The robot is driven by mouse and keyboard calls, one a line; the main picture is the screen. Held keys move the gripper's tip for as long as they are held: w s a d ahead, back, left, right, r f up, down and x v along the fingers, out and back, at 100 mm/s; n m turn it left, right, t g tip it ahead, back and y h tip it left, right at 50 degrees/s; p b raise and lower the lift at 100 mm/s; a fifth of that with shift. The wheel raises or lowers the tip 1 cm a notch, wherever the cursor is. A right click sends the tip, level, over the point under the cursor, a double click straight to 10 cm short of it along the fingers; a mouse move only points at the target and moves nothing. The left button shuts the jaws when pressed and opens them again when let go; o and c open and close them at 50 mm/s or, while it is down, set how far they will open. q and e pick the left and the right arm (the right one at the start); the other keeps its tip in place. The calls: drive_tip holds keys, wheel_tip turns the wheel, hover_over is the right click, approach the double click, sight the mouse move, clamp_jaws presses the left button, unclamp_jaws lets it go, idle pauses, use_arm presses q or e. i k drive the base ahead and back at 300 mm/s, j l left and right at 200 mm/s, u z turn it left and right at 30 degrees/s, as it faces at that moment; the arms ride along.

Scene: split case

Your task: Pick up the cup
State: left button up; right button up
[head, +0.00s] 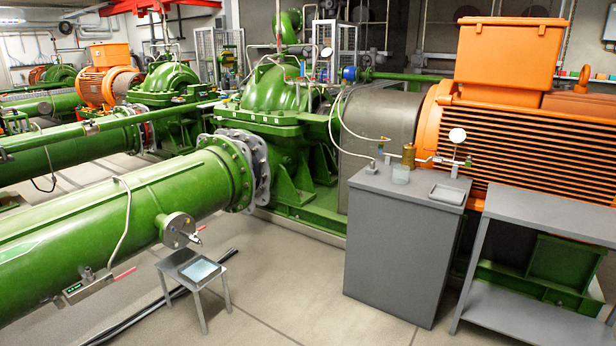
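A small pale, see-through cup-like vessel (400,175) stands on top of the grey cabinet (401,250), near the middle of its top. It is small in the picture, so I cannot be sure that it is the cup. A brass-coloured cylinder (408,156) stands just behind it, under thin piping. A shallow grey tray (447,195) sits to its right on the same top. Neither of my grippers is in view.
A grey shelf table (545,212) stands right of the cabinet. A small low stand (193,270) with a pale tray stands front left, below a green pipe (110,235). An orange motor (520,130) is behind the cabinet. Floor (290,280) between stand and cabinet is clear.

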sight(400, 176)
drive_tip(key=i, duration=0.75)
drive_tip(key=i+z, duration=0.15)
drive_tip(key=i, duration=0.65)
drive_tip(key=i+j, duration=0.2)
drive_tip(key=i, duration=0.55)
